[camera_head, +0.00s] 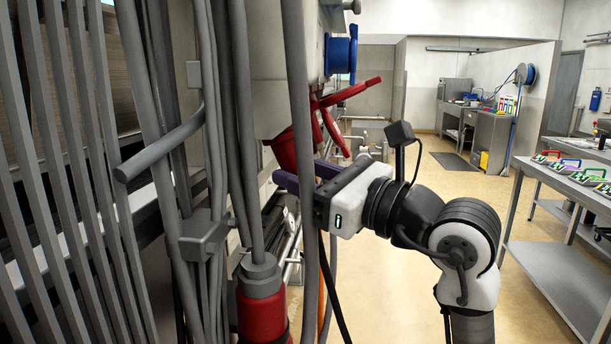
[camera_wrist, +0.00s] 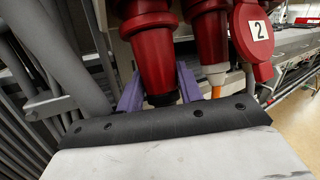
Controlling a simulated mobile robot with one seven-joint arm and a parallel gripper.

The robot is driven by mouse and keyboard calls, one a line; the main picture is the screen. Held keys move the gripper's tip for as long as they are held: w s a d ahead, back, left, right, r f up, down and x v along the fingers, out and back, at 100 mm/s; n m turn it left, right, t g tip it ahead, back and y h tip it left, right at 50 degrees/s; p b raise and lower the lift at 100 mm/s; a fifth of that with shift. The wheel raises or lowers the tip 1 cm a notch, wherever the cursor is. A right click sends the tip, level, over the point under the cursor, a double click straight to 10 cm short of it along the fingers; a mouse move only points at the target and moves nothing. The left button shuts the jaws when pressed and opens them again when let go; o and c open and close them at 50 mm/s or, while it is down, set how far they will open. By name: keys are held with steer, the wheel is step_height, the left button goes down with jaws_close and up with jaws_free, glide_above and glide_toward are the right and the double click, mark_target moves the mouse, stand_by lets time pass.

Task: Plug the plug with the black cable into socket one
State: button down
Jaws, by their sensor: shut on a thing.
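My gripper (camera_head: 303,177) has purple fingers and is shut on a red plug. In the wrist view the fingers (camera_wrist: 158,92) stand on both sides of the plug's lower part. The plug (camera_wrist: 150,55) has a black lower end. In the head view a red plug body (camera_head: 290,150) shows just above my fingers, and a black cable (camera_head: 335,300) hangs below. The top of the held plug is out of the wrist view, so I cannot tell whether it sits in a socket. Socket one's number is not visible.
Beside the held plug is another red plug (camera_wrist: 209,40) with an orange cable, next to a red lid marked 2 (camera_wrist: 257,30). Grey pipes (camera_head: 205,130) and a hanging red connector (camera_head: 262,308) crowd the left. A blue socket (camera_head: 342,53) is above. Open floor lies right.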

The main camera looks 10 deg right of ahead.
steer(key=shift+w+a+r+p, duration=0.15)
steer(key=shift+r+p, duration=0.1)
steer(key=shift+r, duration=0.15)
steer(key=shift+s+a+r+p, duration=0.1)
steer(key=shift+a+r+p, duration=0.1)
steer(key=shift+r, duration=0.2)
steer(key=c, duration=0.8)
jaws_free()
steer(key=shift+c, duration=0.2)
steer(key=shift+f, duration=0.1)
steer(key=shift+d, duration=0.2)
steer(key=b+v, duration=0.4)
steer(key=v, duration=0.9)
steer(key=shift+s, duration=0.25)
steer(key=shift+s+d, duration=0.1)
steer(key=shift+d, duration=0.05)
